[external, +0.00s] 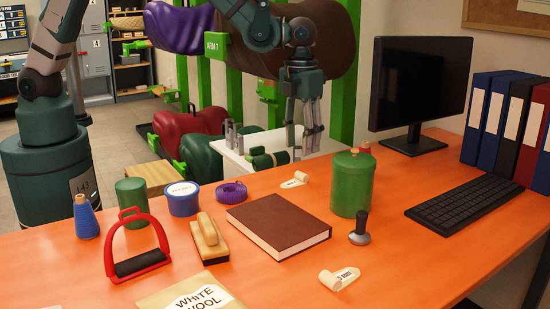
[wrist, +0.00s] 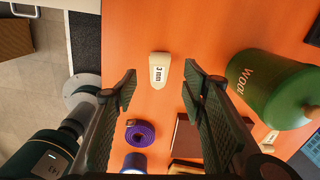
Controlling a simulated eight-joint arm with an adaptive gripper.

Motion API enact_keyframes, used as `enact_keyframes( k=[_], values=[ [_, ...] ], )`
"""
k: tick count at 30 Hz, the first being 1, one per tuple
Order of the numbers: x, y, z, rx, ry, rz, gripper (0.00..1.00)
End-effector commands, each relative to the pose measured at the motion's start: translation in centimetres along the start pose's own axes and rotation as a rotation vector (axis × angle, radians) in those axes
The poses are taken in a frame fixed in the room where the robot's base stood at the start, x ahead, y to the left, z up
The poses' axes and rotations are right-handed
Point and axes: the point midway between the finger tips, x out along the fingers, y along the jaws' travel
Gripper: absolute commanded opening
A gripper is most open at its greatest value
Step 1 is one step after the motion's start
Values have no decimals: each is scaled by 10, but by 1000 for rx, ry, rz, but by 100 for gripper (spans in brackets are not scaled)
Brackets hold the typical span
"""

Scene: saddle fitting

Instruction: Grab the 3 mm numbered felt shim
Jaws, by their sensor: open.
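The felt shim marked "3 mm" (wrist: 159,70) is a small cream tapered piece lying on the orange desk. In the wrist view it appears between my fingertips. In the external view a cream shim (external: 295,180) lies near the desk's far edge, between the purple strap roll and the green canister; its label is too small to read there. My gripper (external: 304,142) is open and empty, pointing down, above and apart from this shim. It also shows in the wrist view (wrist: 160,77). A second cream shim (external: 340,278) lies at the front, its number unclear.
The green canister (external: 352,184) stands right of the far shim, and the brown book (external: 279,221) lies in front of it. The purple strap roll (external: 231,191) is to its left. A dark-handled stamp-like tool (external: 360,230) stands near the canister. A monitor (external: 420,85) stands behind right.

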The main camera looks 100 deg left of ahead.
Motion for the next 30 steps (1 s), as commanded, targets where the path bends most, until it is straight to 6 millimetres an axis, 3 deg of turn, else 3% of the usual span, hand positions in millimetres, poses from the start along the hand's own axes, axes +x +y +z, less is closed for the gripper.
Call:
enact_keyframes(
  k=[6,18,30],
  values=[
    [15,-2,6,49,10,9,42],
    [17,-2,6,53,10,10,42],
    [41,-2,6,52,10,10,42]
  ],
)
